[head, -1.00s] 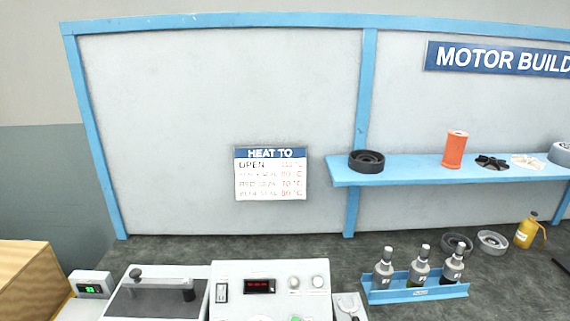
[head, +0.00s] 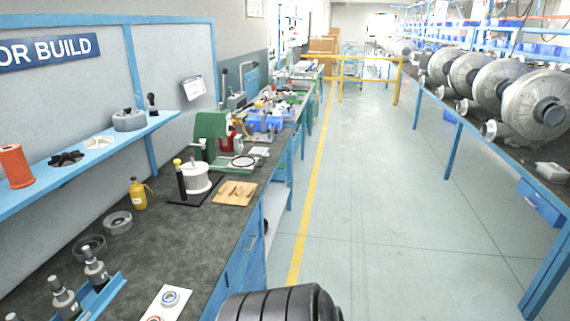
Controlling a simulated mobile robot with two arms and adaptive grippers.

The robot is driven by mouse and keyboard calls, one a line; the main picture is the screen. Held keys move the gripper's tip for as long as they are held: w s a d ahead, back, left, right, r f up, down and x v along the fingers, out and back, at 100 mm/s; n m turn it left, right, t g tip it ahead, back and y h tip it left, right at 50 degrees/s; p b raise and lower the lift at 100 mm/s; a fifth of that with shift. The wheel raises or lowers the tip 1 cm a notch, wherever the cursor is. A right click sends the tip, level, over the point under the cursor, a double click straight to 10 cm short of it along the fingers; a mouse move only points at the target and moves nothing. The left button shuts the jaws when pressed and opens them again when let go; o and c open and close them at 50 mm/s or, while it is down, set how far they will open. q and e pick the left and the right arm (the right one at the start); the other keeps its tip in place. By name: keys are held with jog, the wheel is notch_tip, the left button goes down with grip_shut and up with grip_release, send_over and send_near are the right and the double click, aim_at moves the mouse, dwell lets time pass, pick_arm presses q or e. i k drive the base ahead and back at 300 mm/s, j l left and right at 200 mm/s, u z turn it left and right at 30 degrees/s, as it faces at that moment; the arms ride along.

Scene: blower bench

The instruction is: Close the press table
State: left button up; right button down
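A green machine (head: 209,126) that looks like a press stands on the dark bench (head: 172,232), along the left wall. It is small in view, and I cannot tell which part is its table or whether that is open or closed. A dark post with a yellow top (head: 179,178) and a white spool (head: 197,176) stand in front of it. Neither of my grippers is in view.
A wooden board (head: 234,192) and a yellow bottle (head: 138,194) are on the bench. The aisle floor (head: 350,190) is clear. Large grey motors (head: 520,103) line a bench at right.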

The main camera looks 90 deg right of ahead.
aim_at(245, 163)
jog(key=z, duration=2.6)
jog(key=i+l+u, duration=0.15)
jog(key=i+l, duration=0.3)
jog(key=i, duration=0.25)
jog(key=i+l+u, duration=0.1)
jog(key=i+l, duration=0.4)
jog(key=i, duration=0.2)
